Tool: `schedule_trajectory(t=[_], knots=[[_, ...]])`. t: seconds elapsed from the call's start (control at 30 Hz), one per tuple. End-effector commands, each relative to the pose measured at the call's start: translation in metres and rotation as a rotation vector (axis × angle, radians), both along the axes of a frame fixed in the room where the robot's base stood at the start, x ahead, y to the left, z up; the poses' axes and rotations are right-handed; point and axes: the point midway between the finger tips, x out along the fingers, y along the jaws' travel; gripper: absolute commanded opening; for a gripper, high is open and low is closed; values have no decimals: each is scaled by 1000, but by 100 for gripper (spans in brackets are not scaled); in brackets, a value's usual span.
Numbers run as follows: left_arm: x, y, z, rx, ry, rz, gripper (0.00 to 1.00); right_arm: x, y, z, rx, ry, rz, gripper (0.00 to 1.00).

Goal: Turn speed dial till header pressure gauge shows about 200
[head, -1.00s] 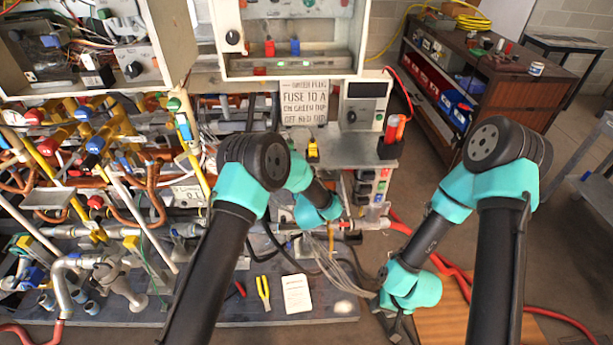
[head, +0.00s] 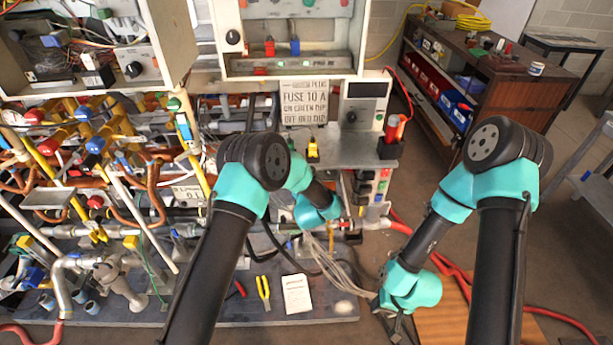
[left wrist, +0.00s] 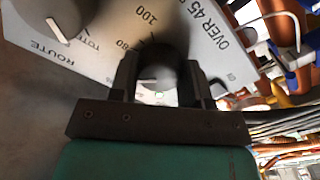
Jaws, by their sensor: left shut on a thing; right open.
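My left gripper (left wrist: 157,76) is shut on this dial, one finger on each side. Its own label is hidden, so I cannot tell that it is the speed dial. In the head view the left gripper's fingers are hidden. My right gripper (head: 397,326) hangs low at the bottom right, open, with nothing seen in it. I cannot make out a readable header pressure gauge in either view.
Beside the held dial is another knob (left wrist: 62,18), near the word "ROUTE". Crowded pipes and valves (head: 95,145) fill the left. Yellow-handled pliers (head: 263,291) and a white card (head: 296,293) lie on the grey base. A brown cabinet (head: 500,70) stands at the back right.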

Motion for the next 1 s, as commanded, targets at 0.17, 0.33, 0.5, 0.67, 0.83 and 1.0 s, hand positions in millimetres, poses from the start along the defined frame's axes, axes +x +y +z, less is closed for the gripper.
schedule_trajectory(t=[0.17,0.33,0.5,0.67,0.83,1.0], knots=[[0,0,0,0,1,-1,59,0,0,0,0,0,0,43],[0,0,0,-1,1,-1,69,0,0,0,0,0,0,43],[0,0,0,-1,0,0,69,0,0,0,0,0,0,43],[-6,-1,0,0,1,-1,69,0,0,0,0,0,0,43],[-25,-2,0,0,1,-3,69,0,0,0,0,0,0,43],[-56,-3,-1,1,3,-2,69,0,0,0,0,0,0,43]])
